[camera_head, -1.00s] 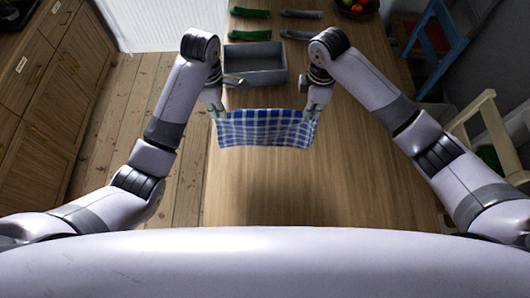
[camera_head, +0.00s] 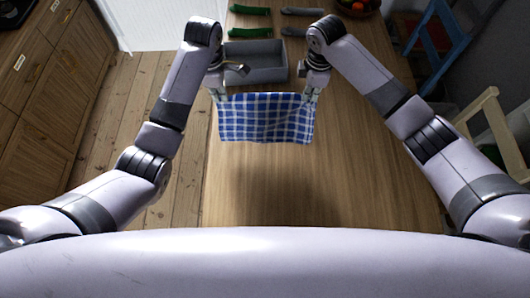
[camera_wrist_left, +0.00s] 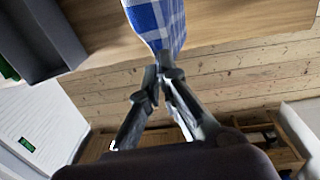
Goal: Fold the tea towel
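The blue and white checked tea towel (camera_head: 266,120) hangs between my two grippers above the wooden table, its upper corners held. It also shows in the left wrist view (camera_wrist_left: 158,22), running up from the fingertips. My left gripper (camera_head: 220,96) is shut on the towel's upper left corner; in the left wrist view its fingertips (camera_wrist_left: 163,68) meet at the towel's edge. My right gripper (camera_head: 312,95) is at the upper right corner and appears shut on it. The towel's lower edge hangs free, with a shadow on the table below.
A grey tray (camera_head: 262,74) stands on the table (camera_head: 300,190) just beyond the towel. Green-handled and grey utensils (camera_head: 250,32) lie behind it, and a fruit bowl (camera_head: 358,8) stands at the far right. The near tabletop is clear. A blue chair (camera_head: 440,40) and a pale chair (camera_head: 495,125) stand right.

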